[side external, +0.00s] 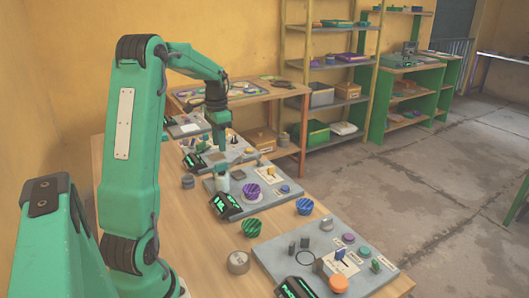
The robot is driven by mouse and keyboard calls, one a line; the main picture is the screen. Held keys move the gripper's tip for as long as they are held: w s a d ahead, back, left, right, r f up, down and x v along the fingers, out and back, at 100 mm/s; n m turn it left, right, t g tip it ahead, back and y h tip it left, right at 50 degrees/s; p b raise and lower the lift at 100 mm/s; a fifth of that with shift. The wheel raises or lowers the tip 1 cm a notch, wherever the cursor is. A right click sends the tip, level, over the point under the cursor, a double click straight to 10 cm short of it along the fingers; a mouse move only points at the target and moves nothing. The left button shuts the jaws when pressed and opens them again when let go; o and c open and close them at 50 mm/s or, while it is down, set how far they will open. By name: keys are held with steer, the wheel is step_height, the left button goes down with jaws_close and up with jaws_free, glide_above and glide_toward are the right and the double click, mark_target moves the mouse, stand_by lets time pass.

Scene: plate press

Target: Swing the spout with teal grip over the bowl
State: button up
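My gripper (220,146) points down over the second panel from the far end of the long wooden table. Its fingers are small and overlap in this view, so I cannot tell whether they are open or shut. A small pale upright part with a greenish top (222,179) stands on the grey panel (237,209) nearer the camera, and I cannot tell whether it is the spout with the teal grip. A purple striped bowl (251,191) is on that panel. A blue striped bowl (304,206) and a green striped bowl (251,228) are nearer the camera.
The nearest grey panel (285,249) carries several coloured knobs, dark blocks and a black ring. A metal cup (238,262) stands left of it. Dark boxes with green displays (226,205) sit along the panels. Bare wood (205,235) is free left of the bowls. Shelves stand behind.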

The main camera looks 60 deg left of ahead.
mark_target(221, 163)
steer(key=shift+f, duration=3.9)
steer(key=shift+d, duration=0.1)
jaws_close()
